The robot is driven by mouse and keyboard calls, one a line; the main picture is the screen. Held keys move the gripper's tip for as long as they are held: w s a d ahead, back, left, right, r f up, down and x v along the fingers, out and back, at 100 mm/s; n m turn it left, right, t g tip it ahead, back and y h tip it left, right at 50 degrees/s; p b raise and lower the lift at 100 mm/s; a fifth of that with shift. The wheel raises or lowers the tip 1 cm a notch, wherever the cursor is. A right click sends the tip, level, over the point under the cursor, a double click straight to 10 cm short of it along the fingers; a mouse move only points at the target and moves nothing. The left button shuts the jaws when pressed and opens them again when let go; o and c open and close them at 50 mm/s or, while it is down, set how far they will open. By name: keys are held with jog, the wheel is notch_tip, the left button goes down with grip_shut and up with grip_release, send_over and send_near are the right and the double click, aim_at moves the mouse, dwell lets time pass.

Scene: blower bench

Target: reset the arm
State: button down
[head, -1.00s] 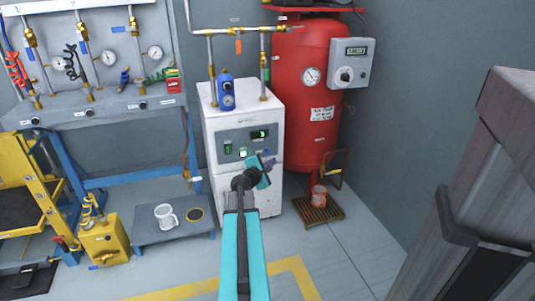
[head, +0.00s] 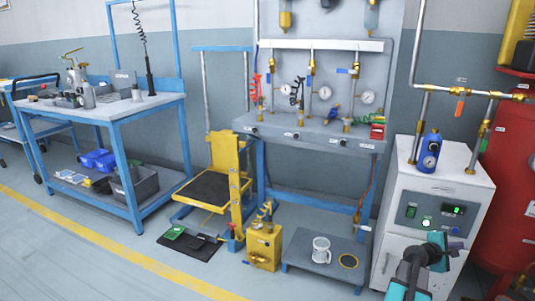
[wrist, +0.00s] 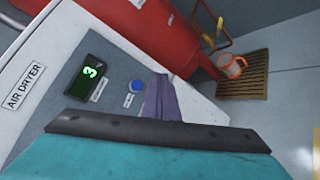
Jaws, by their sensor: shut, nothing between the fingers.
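My gripper (head: 452,247) is in front of the white air dryer cabinet (head: 388,228) at the lower right of the head view. It is shut with nothing in it. In the wrist view its purple fingers (wrist: 160,98) meet in front of the dryer's face, beside a blue button (wrist: 137,86) and a green-lit display (wrist: 89,74). Whether the fingers touch the cabinet I cannot tell. My teal arm hides part of the dryer's lower front.
A red tank (head: 508,190) stands right of the dryer. A low grey platform (head: 300,266) holds a clear mug (head: 321,250). A blue-framed bench (head: 110,112) stands left, with open floor in front.

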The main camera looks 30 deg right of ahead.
jog(key=w+a+n+t+y+p, duration=0.1)
jog(key=w+a+n+t+p, duration=0.1)
jog(key=w+a+p, duration=0.55)
jog(key=w+a+n+t+y+p, duration=0.1)
jog(key=w+a+n+t+p, duration=0.15)
jog(key=w+a, duration=0.85)
jog(key=w+a+f+y+p, duration=0.25)
jog(key=w+a+p, duration=0.25)
jog(key=a, duration=0.5)
jog(key=w+a+f+y+p, duration=0.1)
jog(key=w+a+f+p, duration=0.35)
jog(key=a, duration=0.55)
jog(key=s+a+f+m+g+y+p, duration=0.15)
jog(key=s+a+p, duration=0.3)
jog(key=a, duration=0.65)
jog(key=s+a+f+g+y+p, duration=0.1)
jog(key=s+a+f+y+p, duration=0.3)
jog(key=a, duration=0.6)
jog(key=s+a+r+m+g+y+p, duration=0.1)
jog(key=s+a+m+g+y+p, duration=0.2)
jog(key=s+a, duration=1.4)
jog(key=s+m+g+y, duration=0.1)
jog(key=s+m+g, duration=0.2)
jog(key=m, duration=0.2)
jog(key=shift+a, duration=0.25)
